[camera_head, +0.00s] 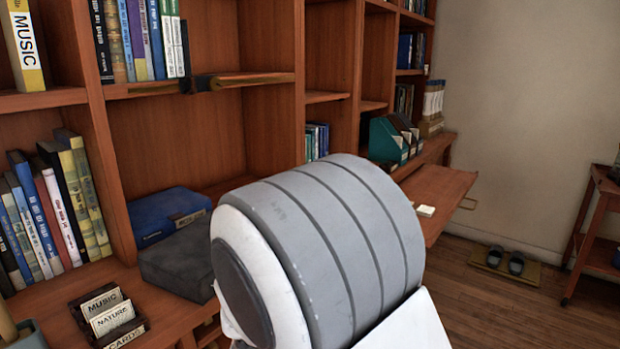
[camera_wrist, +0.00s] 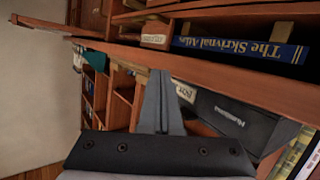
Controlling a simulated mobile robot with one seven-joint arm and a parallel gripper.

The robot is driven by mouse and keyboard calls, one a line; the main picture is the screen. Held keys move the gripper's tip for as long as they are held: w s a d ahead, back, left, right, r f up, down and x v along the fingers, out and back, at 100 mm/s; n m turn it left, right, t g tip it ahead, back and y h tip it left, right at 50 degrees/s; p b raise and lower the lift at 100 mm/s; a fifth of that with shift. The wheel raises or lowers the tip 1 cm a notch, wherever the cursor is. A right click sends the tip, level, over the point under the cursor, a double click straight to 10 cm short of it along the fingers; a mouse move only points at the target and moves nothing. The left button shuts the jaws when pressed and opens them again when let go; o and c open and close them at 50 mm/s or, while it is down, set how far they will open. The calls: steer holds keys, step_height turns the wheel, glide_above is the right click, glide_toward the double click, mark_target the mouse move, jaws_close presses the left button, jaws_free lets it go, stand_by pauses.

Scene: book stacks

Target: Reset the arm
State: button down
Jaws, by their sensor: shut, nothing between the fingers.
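My gripper (camera_wrist: 160,76) shows in the wrist view with its two grey fingers together and nothing between them. They point into the picture, in front of the wooden bookcase (camera_wrist: 120,80). The wrist view is turned, so shelves and labels appear tilted or upside down. In the head view, my large grey and white arm link fills the lower middle and my gripper cannot be made out.
The bookcase (camera_head: 270,130) holds rows of books (camera_head: 55,205), a blue box (camera_head: 168,215), a dark grey box (camera_head: 180,262) and a card holder (camera_head: 108,316). Teal file holders (camera_head: 385,140) stand farther back.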

steer(key=s+d+r+g+y, duration=0.2)
steer(key=d+r+g, duration=0.1)
steer(key=d+r, duration=0.25)
steer(key=s+d+r+m+g+h, duration=0.1)
steer(key=s+d+r+g, duration=0.2)
steer(key=s+d, duration=0.7)
steer(key=s+d+r+g+h, duration=0.1)
steer(key=s+d+r+g, duration=0.2)
steer(key=s+d, duration=0.75)
steer(key=s+a+r+p, duration=0.1)
steer(key=s+r+p, duration=0.1)
steer(key=r+p, duration=1)
steer(key=s+a+r+p, duration=0.1)
steer(key=a+r+p, duration=0.1)
steer(key=r+p, duration=1.1)
steer(key=shift+s+a+r+p, duration=0.2)
steer(key=shift+s+r+p, duration=0.1)
steer(key=shift+s, duration=0.1)
